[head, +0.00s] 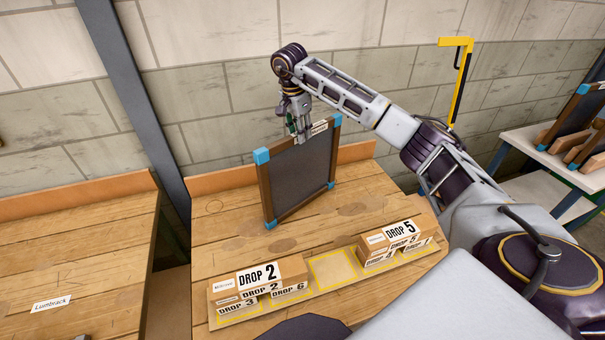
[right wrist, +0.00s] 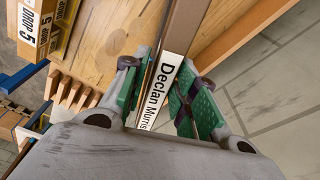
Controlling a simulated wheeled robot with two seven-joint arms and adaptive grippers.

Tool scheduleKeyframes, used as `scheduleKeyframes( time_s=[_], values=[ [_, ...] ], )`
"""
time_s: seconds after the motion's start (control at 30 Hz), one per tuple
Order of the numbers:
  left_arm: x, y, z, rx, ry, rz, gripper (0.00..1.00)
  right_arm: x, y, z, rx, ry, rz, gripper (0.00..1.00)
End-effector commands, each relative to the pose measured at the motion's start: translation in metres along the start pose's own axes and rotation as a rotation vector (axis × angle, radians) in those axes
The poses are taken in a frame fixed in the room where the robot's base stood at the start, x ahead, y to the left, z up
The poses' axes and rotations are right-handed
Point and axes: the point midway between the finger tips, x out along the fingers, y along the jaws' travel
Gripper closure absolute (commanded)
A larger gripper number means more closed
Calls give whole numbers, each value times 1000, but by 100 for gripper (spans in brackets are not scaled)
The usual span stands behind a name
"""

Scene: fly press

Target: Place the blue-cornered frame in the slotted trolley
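The blue-cornered frame (head: 301,173) has a dark panel, brown wooden edges and light-blue corners. It stands upright at the back of the wooden table; I cannot tell whether its lower edge touches the top. My right gripper (head: 300,130) is at its upper edge from above. In the right wrist view, the green-padded fingers (right wrist: 164,88) lie close on both sides of the wooden edge (right wrist: 182,30), with a name label between them, and look closed on it. The slotted trolley (head: 548,158), white-topped with wooden slotted blocks, is partly visible at the right edge, holding another blue-cornered frame. My left gripper is out of view.
A yellow-marked board (head: 334,268) with small labelled DROP boxes (head: 262,276) lies in front of the frame. A low wooden rim (head: 358,152) runs along the table's back. Another table (head: 85,250) stands left. A yellow-black post (head: 461,85) rises behind my right arm.

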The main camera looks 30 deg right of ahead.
Motion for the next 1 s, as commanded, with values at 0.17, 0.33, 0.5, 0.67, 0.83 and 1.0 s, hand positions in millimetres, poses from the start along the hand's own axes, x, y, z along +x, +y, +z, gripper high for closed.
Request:
scheduleKeyframes(
  time_s=[0.17, 0.33, 0.5, 0.67, 0.83, 1.0],
  values=[
    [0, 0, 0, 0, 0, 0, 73, 0, 0, 0, 0, 0, 0, 71],
    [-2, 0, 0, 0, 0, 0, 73, 6, 0, -1, 0, -1, 2, 71],
    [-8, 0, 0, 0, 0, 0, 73, 18, -1, -4, 1, 0, 3, 71],
    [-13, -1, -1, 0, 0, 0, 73, 34, -2, -6, 0, -1, 4, 71],
    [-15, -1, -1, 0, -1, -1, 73, 47, -2, -6, 0, 0, 1, 71],
    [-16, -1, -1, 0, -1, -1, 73, 52, -2, -6, 0, 0, 0, 71]
  ],
)
